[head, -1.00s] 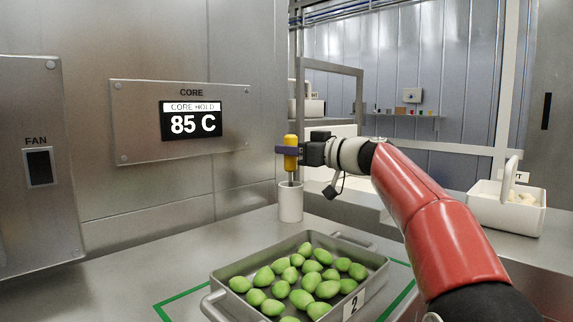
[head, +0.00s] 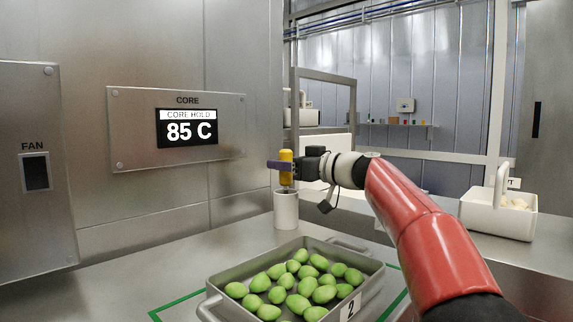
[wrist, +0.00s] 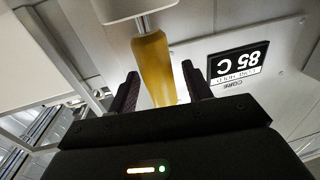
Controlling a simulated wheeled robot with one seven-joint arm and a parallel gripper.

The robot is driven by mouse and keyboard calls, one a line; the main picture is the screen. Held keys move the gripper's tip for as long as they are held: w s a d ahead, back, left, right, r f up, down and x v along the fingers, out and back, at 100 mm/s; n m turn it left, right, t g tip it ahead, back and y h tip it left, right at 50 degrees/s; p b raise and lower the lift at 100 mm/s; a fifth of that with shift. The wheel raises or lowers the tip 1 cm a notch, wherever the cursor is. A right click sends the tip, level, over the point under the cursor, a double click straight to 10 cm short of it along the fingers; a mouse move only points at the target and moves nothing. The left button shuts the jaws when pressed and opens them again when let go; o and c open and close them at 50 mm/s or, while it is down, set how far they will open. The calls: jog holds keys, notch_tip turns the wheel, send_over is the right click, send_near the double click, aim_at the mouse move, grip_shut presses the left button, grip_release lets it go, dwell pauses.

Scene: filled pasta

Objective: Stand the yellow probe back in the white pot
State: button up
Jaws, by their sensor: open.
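The yellow probe (head: 286,179) stands upright at the white pot (head: 286,211), its thin metal shaft going down inside the rim. Its yellow handle sits just above the rim. In the wrist view the probe handle (wrist: 153,65) lies between the two dark fingers, with its shaft reaching into the pot (wrist: 118,9). My gripper (head: 281,165) is open around the handle, and gaps show beside the fingers in the wrist view (wrist: 161,86). The shaft's tip is hidden inside the pot.
A grey tray (head: 213,298) of green filled pasta, marked 2, stands in front of the pot on the steel counter. A white handled container (head: 490,218) is at right. A wall panel (head: 230,130) reads CORE HOLD 85 C.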

jog(key=shift+r, duration=0.25)
jog(key=b+v, duration=0.3)
jog(key=v, duration=0.9)
jog(key=shift+f, duration=0.1)
